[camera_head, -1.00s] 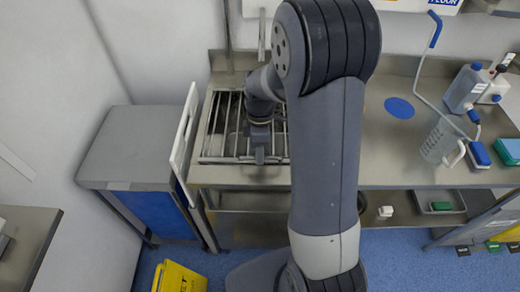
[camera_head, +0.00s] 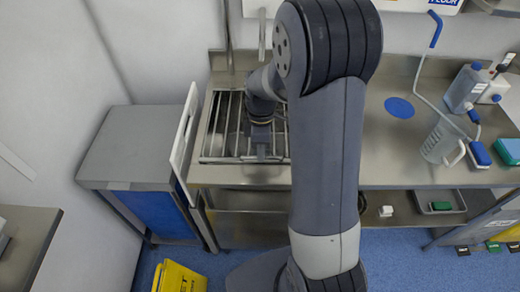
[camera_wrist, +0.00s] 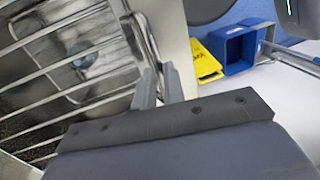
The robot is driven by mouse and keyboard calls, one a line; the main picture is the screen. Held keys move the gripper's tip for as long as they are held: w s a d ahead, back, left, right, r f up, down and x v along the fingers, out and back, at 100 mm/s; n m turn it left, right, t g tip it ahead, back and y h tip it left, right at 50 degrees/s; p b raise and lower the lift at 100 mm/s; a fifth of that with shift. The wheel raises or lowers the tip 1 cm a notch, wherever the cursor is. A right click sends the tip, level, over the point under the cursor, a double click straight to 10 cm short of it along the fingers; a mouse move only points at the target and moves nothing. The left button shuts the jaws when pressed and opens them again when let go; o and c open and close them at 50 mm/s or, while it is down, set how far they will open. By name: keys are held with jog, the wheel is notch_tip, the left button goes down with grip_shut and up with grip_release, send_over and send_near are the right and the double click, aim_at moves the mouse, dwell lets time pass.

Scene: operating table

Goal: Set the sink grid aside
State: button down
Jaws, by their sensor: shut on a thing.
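The sink grid (camera_head: 222,159) is a metal rack of parallel bars over the sink basin, left of my arm in the head view. My arm hides its right part. My gripper (camera_head: 262,157) points down at the grid's near edge. In the wrist view, my gripper (camera_wrist: 158,86) has its two fingers shut on the rim of the sink grid (camera_wrist: 147,38). The bars spread to the left there, with the basin seen through them. I cannot tell whether the grid is clear of its seat.
The steel counter (camera_head: 385,150) has bare room right of my arm. A blue disc (camera_head: 399,108), a clear jug (camera_head: 441,143) and bottles (camera_head: 465,90) stand further right. A white upright panel (camera_head: 184,143) edges the counter's left. A grey-topped cabinet (camera_head: 130,145) stands beyond it.

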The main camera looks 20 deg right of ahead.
jog(key=s+d, duration=0.2)
jog(key=d, duration=0.5)
jog(key=s+d, duration=0.3)
jog(key=d, duration=0.5)
jog(key=s+d, duration=0.2)
jog(key=d, duration=0.6)
jog(key=shift+s, duration=0.2)
jog(key=c, duration=1.6)
grip_release()
jog(key=shift+s+d, duration=0.1)
jog(key=shift+d, duration=0.05)
jog(key=shift+o, duration=0.6)
jog(key=shift+r, duration=0.1)
jog(key=shift+r, duration=0.3)
notch_tip(320, 180, up, 10)
jog(key=w, duration=0.2)
jog(key=shift+d, duration=0.25)
jog(key=shift+f, duration=0.1)
